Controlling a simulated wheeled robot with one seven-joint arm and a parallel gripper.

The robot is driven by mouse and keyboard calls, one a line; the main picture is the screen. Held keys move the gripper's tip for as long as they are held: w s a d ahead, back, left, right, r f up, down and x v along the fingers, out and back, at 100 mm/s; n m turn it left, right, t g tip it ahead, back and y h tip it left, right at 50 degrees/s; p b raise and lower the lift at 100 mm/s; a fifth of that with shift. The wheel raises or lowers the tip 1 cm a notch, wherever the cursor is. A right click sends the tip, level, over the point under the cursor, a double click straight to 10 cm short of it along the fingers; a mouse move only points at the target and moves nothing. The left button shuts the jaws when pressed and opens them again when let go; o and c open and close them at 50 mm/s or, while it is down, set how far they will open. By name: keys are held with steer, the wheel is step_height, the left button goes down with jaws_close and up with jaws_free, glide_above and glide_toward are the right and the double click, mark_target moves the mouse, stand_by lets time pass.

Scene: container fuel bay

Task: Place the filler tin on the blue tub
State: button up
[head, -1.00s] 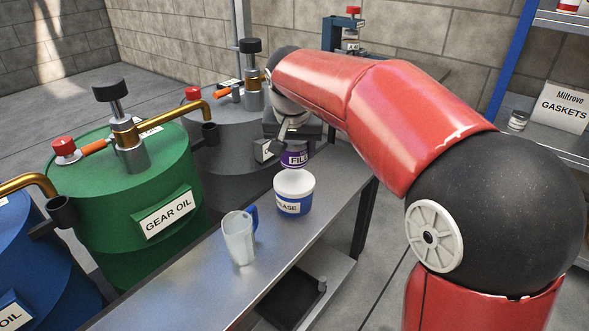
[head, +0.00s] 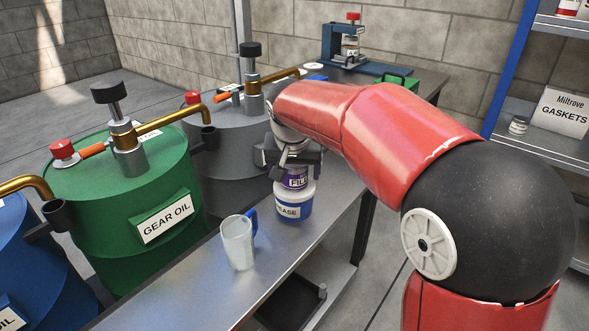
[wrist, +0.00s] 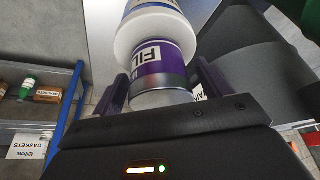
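The filler tin (head: 297,179), purple with a white label, is between the fingers of my gripper (head: 292,170). The blue tub (head: 293,208), with a white lid and a GREASE label, stands on the metal bench directly under the tin. The tin is upright over the lid, touching it or very nearly so. The tub (wrist: 148,14) also shows beyond the tin in the wrist view. My gripper hides the tin's top in the head view.
A clear jug with a blue handle (head: 238,243) stands on the bench (head: 185,285), left of the tub. Green GEAR OIL (head: 125,190), grey (head: 235,150) and blue (head: 35,270) drums line the left. A press (head: 350,45) stands at the back; shelves (head: 545,100) are at right.

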steer(key=shift+r, duration=0.4)
steer(key=p+v, duration=0.2)
steer(key=v, duration=0.9)
steer(key=shift+s+r, duration=0.15)
steer(key=shift+r, duration=0.1)
steer(key=s+d+f, duration=0.4)
steer(key=s+d, duration=0.1)
steer(key=s, duration=0.2)
steer(key=s+d+f, duration=0.3)
steer(key=s+d, duration=0.2)
steer(key=s, duration=0.3)
steer(key=s+d+f+t, duration=0.1)
steer(key=s+d+f, duration=0.3)
steer(key=s+d, duration=0.2)
steer(key=shift+s+f+n, duration=0.3)
steer(key=shift+s+n, duration=0.1)
steer(key=shift+s, duration=0.5)
